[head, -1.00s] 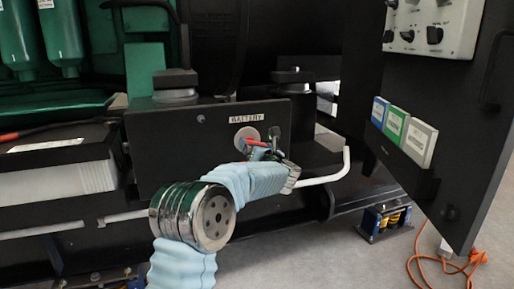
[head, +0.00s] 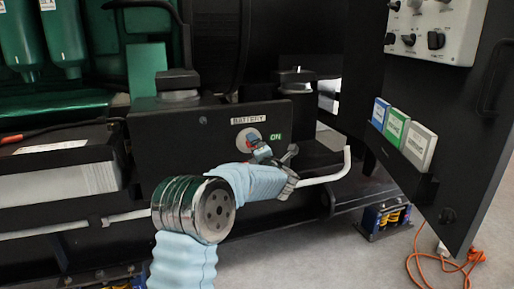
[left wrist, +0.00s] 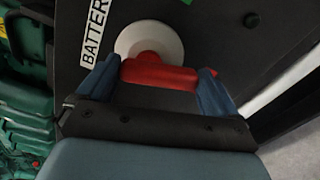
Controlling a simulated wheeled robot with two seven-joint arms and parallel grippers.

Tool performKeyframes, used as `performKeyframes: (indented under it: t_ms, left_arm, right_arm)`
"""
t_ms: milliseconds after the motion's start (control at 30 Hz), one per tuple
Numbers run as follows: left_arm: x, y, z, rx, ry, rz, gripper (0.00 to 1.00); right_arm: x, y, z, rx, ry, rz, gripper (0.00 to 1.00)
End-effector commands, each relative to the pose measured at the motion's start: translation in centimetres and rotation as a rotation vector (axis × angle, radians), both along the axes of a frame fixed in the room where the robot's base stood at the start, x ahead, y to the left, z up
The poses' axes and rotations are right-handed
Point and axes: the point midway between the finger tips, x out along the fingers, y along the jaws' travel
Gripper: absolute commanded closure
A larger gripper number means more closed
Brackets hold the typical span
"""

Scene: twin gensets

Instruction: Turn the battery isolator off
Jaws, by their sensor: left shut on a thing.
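The battery isolator is a round pale disc (left wrist: 150,42) with a red key handle (left wrist: 160,75), on a black panel (head: 165,150) under a "BATTERY" label (head: 248,119). A green "ON" mark (head: 275,138) is to the right of the disc in the head view. My left gripper (left wrist: 158,80) is shut on the red handle, with one blue finger at each end of it in the left wrist view. In the head view the left gripper (head: 268,151) covers most of the handle. My right gripper is not in view.
An open black door (head: 455,120) with a control panel (head: 432,32) and several booklets (head: 403,128) stands at the right. A pale bent pipe (head: 330,173) runs just below the gripper. An orange cable (head: 425,268) lies on the floor.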

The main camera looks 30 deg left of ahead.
Motion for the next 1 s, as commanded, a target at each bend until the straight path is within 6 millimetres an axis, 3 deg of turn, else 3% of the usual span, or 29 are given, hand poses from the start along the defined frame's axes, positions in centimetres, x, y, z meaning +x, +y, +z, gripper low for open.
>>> performKeyframes:
  t_ms: [400,1000]
  left_arm:
    - [-0.2,0.4,0.4,0.173,0.192,0.001,0.37]
    - [-0.3,0.5,0.3,0.221,0.244,0.003,0.37]
  right_arm:
    - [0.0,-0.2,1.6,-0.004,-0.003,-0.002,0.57]
    - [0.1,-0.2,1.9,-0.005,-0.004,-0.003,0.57]
